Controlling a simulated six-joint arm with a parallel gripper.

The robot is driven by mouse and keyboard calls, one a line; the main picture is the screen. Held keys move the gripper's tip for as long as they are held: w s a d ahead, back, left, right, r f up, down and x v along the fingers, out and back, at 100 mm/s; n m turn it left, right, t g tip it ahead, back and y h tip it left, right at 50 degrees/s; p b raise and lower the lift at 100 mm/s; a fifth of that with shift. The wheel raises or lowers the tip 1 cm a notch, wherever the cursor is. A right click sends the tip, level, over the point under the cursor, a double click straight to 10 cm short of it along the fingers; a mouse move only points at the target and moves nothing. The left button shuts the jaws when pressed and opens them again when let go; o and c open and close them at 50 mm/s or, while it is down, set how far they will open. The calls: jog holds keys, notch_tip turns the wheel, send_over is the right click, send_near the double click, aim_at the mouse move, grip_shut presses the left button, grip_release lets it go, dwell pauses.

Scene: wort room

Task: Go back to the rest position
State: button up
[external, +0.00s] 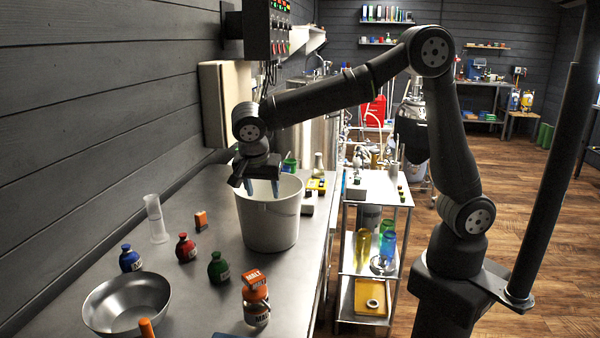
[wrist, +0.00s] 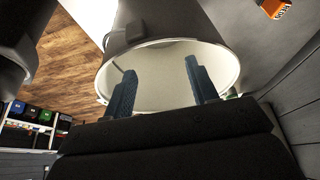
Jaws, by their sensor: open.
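My gripper (external: 262,187) is over the white bucket (external: 268,222) on the steel bench, its fingers pointing down at the bucket's mouth. In the wrist view my gripper (wrist: 162,88) shows two blue fingers spread apart with nothing between them. The white bucket (wrist: 180,50) fills the middle of that view, its rim around the fingers. My arm reaches across from its base at the right. The bucket's floor is hidden in the external view.
A metal bowl (external: 127,305), a malt jar (external: 256,303), blue (external: 130,260), red (external: 186,249) and green (external: 218,268) bottles and a clear cylinder (external: 155,220) stand on the bench. A control box (external: 267,30) hangs on the wall above. A shelf cart (external: 375,205) stands right of the bench.

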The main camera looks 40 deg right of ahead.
jog(key=w+d+r, duration=0.4)
jog(key=d+r, duration=0.7)
jog(key=r, duration=0.1)
jog(key=w+d, duration=0.2)
jog(key=w, duration=0.8)
jog(key=w+d+r+m, duration=0.1)
jog(key=w+d, duration=0.1)
jog(key=w, duration=0.9)
